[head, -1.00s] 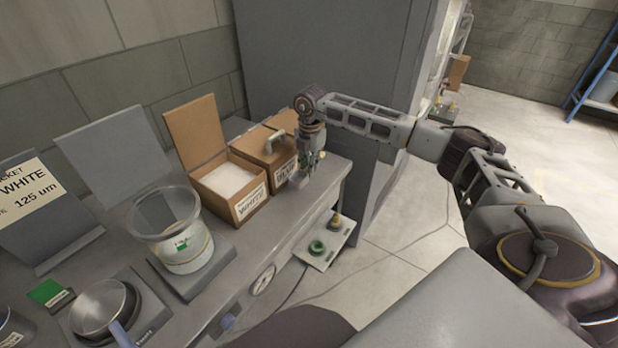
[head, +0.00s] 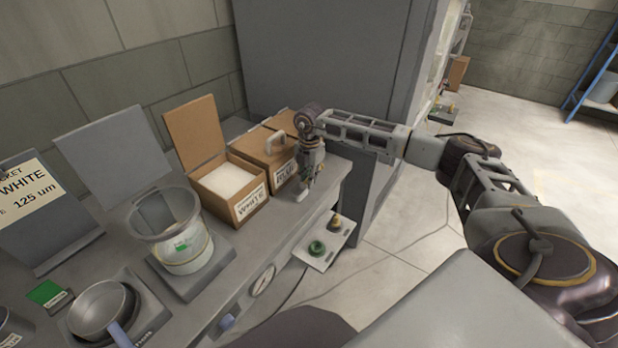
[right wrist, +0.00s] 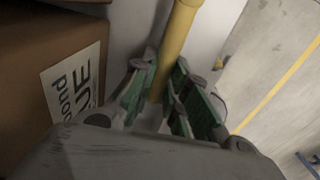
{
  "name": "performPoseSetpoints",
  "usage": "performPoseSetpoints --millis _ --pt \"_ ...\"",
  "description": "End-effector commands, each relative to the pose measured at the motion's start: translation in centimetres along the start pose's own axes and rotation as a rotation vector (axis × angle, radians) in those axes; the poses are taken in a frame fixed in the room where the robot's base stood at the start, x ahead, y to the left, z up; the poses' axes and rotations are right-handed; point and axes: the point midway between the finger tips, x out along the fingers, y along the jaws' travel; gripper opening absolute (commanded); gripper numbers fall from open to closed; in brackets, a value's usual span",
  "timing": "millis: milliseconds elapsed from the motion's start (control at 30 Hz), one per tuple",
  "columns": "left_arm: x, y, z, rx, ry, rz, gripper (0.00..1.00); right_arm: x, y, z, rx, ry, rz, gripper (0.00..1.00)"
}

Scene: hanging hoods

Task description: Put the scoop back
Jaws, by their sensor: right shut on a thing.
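My right gripper (head: 310,185) is at the bench's front edge, beside the box labelled BLUE. In the right wrist view its green-padded fingers (right wrist: 168,100) are shut on a yellow handle, which I take to be the scoop (right wrist: 175,45). My left gripper is out of view.
The open WHITE box (head: 228,185) holds white material. Left of it stand a clear bucket (head: 178,235) on a scale and a metal pan (head: 100,308) with a blue handle. A grey cabinet (head: 320,70) rises behind. A small button panel (head: 325,243) juts out below the bench edge.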

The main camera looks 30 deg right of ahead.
Motion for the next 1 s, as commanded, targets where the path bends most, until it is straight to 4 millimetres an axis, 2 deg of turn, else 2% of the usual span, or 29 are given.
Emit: performPoseSetpoints --millis 267,300,467,800,1000 --pt "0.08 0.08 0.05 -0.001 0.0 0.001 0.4 0.18 0.01 0.0 0.0 0.0 0.001 0.0" --pt "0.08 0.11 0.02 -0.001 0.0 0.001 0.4 0.23 0.0 0.0 0.0 0.0 0.0 0.17" --pt "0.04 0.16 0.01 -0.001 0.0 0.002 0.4 0.19 0.0 0.01 0.0 0.0 0.0 0.37" --pt "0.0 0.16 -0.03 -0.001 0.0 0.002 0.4 0.11 0.01 0.01 0.0 0.0 0.001 0.37" --pt "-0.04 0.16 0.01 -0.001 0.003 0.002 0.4 -0.71 0.06 0.04 0.0 -0.001 0.002 0.37"
